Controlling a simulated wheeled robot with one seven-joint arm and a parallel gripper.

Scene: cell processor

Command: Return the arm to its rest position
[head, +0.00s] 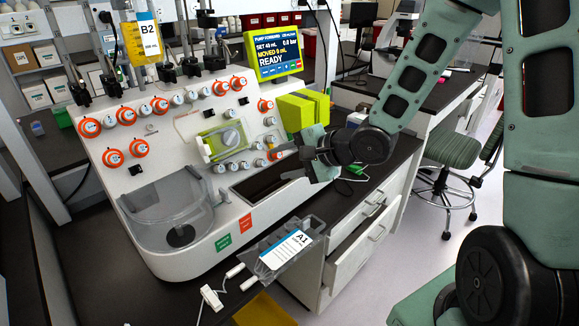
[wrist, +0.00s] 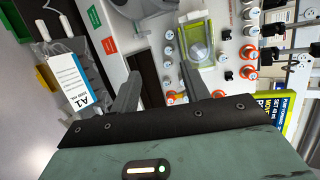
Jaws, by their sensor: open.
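My arm reaches in from the right in the head view, and my gripper (head: 300,165) hangs in front of the right end of the white cell processor (head: 165,255). In the wrist view my gripper (wrist: 160,95) shows two dark fingers spread apart with nothing between them. The processor's panel, with orange-ringed and grey knobs, lies beyond the fingers. A bag labelled A1 (head: 287,248) rests in a clear holder at the front edge of the bench; it also shows in the wrist view (wrist: 70,80). A yellow bag labelled B2 (head: 146,38) hangs at the upper left.
A screen (head: 273,54) reading READY stands behind the panel, with a yellow-green block (head: 302,110) close to my gripper. White clamps (head: 212,298) lie by the A1 bag. Drawers (head: 350,250) are below the bench. A green chair (head: 452,150) and open floor lie to the right.

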